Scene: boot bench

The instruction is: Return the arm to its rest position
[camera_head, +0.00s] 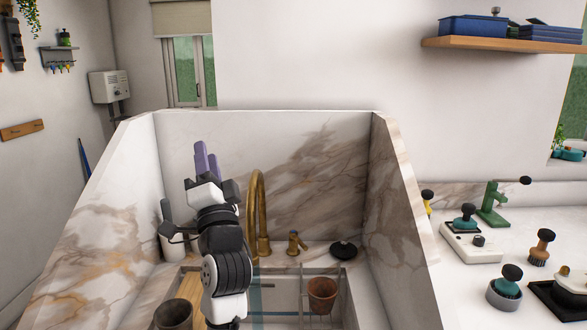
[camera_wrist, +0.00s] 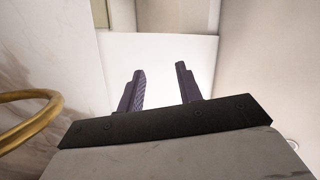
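My gripper (camera_head: 207,160) is raised above the sink, left of the brass faucet (camera_head: 258,205), with its purple fingers pointing up. In the wrist view the two fingers of my gripper (camera_wrist: 160,88) stand apart with nothing between them, and the pale wall shows through the gap. The faucet's curved spout (camera_wrist: 30,118) also shows at the left of the wrist view. My arm stands upright over the sink area and hides part of it.
Marble panels (camera_head: 305,150) enclose the sink at the back and both sides. A dark pot (camera_head: 174,315) and a terracotta pot (camera_head: 322,295) stand in front. A black round object (camera_head: 343,249) sits behind. Brushes and a green stand (camera_head: 493,205) occupy the right counter.

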